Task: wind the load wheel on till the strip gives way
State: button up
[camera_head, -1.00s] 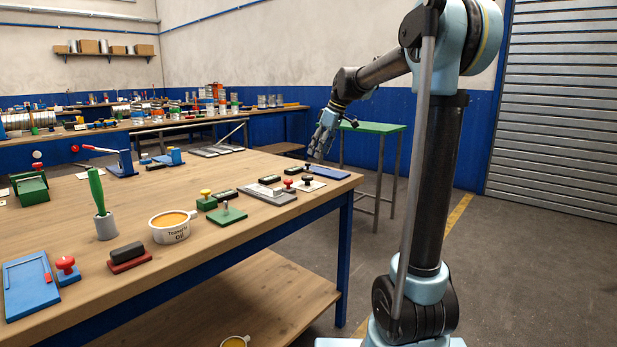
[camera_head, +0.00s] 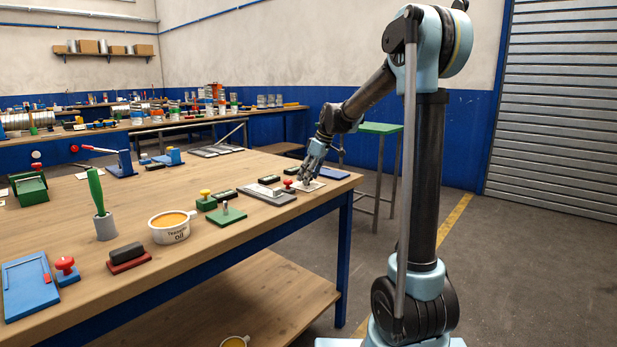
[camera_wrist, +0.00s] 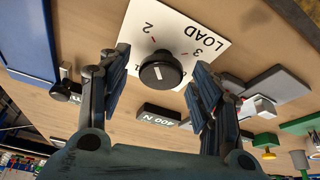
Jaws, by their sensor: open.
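The load wheel is a round black knob (camera_wrist: 160,72) with a white line on its top. It sits on a white card (camera_wrist: 176,32) marked LOAD, with 2 and 3 and red ticks readable. In the wrist view my open gripper (camera_wrist: 156,66) has a finger on each side of the knob, with gaps visible. In the head view my gripper (camera_head: 306,181) is low over the card (camera_head: 313,187) and hides the knob. A pale strip-like piece (camera_wrist: 258,106) lies on a grey plate (camera_wrist: 280,82); I cannot tell whether it is the strip.
A black block reading 400 N (camera_wrist: 158,112) lies close to the knob. A red-topped knob (camera_head: 289,183) and a blue plate (camera_head: 333,173) flank the card. A green base with a peg (camera_head: 227,217) and an oil tub (camera_head: 172,226) stand nearer. The table's right edge is close.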

jog(key=c, duration=1)
jog(key=shift+c, duration=0.2)
jog(key=shift+m, duration=0.4)
jog(key=m, duration=0.1)
jog(key=m+t, duration=0.1)
jog(key=m, duration=0.1)
jog(key=shift+a+r+m+t+h, duration=0.1)
jog(key=shift+m+t+h, duration=0.2)
jog(key=shift+h, duration=0.1)
jog(key=shift+a+m+t+h, duration=0.1)
jog(key=shift+m+t+h, duration=0.25)
jog(key=shift+m, duration=0.9)
jog(key=shift+m+t+h, duration=0.15)
jog(key=shift+m+h, duration=0.4)
jog(key=shift+m, duration=0.7)
jog(key=shift+s, duration=0.1)
jog(key=o, duration=1)
